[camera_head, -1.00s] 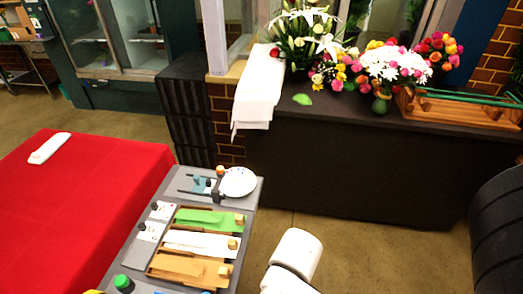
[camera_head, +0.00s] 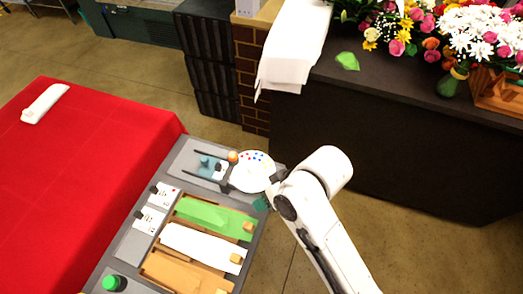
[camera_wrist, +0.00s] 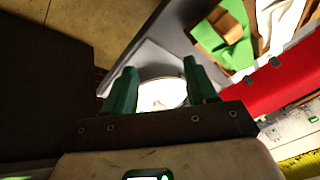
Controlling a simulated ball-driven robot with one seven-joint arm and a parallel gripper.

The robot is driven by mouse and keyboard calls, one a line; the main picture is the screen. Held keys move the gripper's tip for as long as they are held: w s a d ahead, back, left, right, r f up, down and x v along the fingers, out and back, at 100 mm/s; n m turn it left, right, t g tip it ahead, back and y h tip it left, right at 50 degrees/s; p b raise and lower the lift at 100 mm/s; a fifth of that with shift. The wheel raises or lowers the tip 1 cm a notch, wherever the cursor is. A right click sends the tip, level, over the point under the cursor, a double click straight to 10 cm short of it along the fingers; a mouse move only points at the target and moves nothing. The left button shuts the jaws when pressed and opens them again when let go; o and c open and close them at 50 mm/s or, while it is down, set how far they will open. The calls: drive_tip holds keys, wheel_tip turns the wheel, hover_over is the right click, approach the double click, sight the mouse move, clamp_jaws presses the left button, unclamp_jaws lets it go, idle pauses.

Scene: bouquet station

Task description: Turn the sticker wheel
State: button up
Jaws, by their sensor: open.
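The sticker wheel (camera_head: 252,172) is a white round disc with small coloured dots near its rim. It sits at the far end of the grey station top, beside a small dark holder and an orange knob (camera_head: 232,156). In the wrist view the white disc (camera_wrist: 162,95) shows between my fingers, partly hidden by them. My gripper (camera_wrist: 160,82) has two green fingers spread apart with nothing held. In the head view only a bit of green fingertip (camera_head: 262,204) shows near the disc's lower right edge; I cannot tell whether it touches.
Green (camera_head: 215,217), white and orange-brown sheets lie in wooden trays on the grey station (camera_head: 128,243). A red-covered table (camera_head: 85,180) is on the left. A dark counter (camera_head: 400,140) with flowers and white paper stands behind. Open floor lies between station and counter.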

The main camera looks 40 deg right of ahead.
drive_tip(key=shift+n+t+y, duration=0.3)
drive_tip(key=shift+t+y, duration=0.6)
drive_tip(key=w+a+r, duration=0.1)
drive_tip(key=w+r, duration=0.1)
drive_tip(key=w+a+r, duration=0.1)
drive_tip(key=w+r, duration=0.1)
drive_tip(key=w, duration=0.1)
drive_tip(key=w+a+r, duration=0.2)
drive_tip(key=w, duration=0.1)
drive_tip(key=shift+w+a+r+b, duration=0.1)
drive_tip(key=shift+w+r+b, duration=0.1)
drive_tip(key=shift+b, duration=0.15)
drive_tip(key=w+a+r+n+y+b, duration=0.1)
drive_tip(key=w+a+r+n+y, duration=0.2)
drive_tip(key=a+r, duration=0.5)
drive_tip(key=w+a+r+n+y+b, duration=0.15)
drive_tip(key=w+a+r, duration=0.35)
drive_tip(key=r, duration=0.6)
drive_tip(key=m+g+h+b, duration=0.3)
drive_tip(key=g+h, duration=0.3)
drive_tip(key=h, duration=0.3)
approach(252, 164)
wheel_tip(252, 164, down, 9)
drive_tip(key=shift+a+r, duration=0.1)
drive_tip(key=shift+c, duration=0.3)
